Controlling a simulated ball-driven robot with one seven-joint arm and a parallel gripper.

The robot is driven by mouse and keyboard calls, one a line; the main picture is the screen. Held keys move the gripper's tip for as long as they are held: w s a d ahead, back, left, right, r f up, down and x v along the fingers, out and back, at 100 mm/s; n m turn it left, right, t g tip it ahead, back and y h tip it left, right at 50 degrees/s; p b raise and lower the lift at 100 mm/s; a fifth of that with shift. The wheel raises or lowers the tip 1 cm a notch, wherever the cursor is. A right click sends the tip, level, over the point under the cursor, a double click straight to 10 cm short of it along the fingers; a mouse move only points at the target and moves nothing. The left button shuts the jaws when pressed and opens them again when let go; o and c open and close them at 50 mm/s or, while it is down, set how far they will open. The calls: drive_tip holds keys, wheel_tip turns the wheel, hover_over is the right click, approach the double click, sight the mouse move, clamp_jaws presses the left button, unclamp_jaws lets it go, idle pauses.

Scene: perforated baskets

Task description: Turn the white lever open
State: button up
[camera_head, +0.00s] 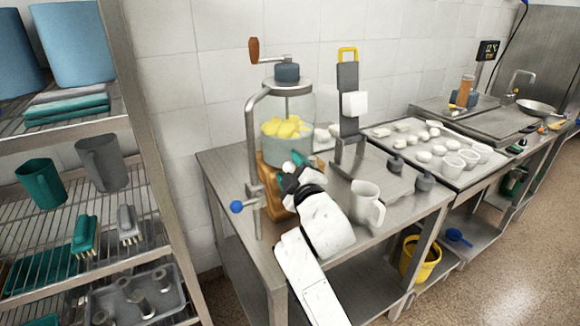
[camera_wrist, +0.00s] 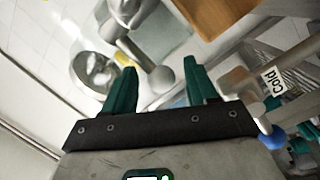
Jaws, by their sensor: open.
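A pale lever (camera_wrist: 138,52) with a rounded end lies between my fingertips in the wrist view; it looks white to light grey. I cannot tell whether the fingers touch it. In the head view its small white end (camera_head: 287,166) shows at the front of a glass-jar machine (camera_head: 288,112), beside my fingers. My gripper (camera_head: 296,167) has teal fingers and is open in front of this machine. The gripper also shows in the wrist view (camera_wrist: 159,68). The lever's base is partly hidden in the head view.
A blue knob (camera_head: 236,207) sticks out left of the machine; it shows near a "Cold" label in the wrist view (camera_wrist: 272,137). A white mug (camera_head: 366,203) stands close right of my arm. A shelf rack (camera_head: 150,150) stands left. Open floor lies right.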

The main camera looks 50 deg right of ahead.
drive_tip(key=shift+w+d, duration=0.2)
drive_tip(key=shift+w, duration=0.2)
clamp_jaws()
idle(0.4)
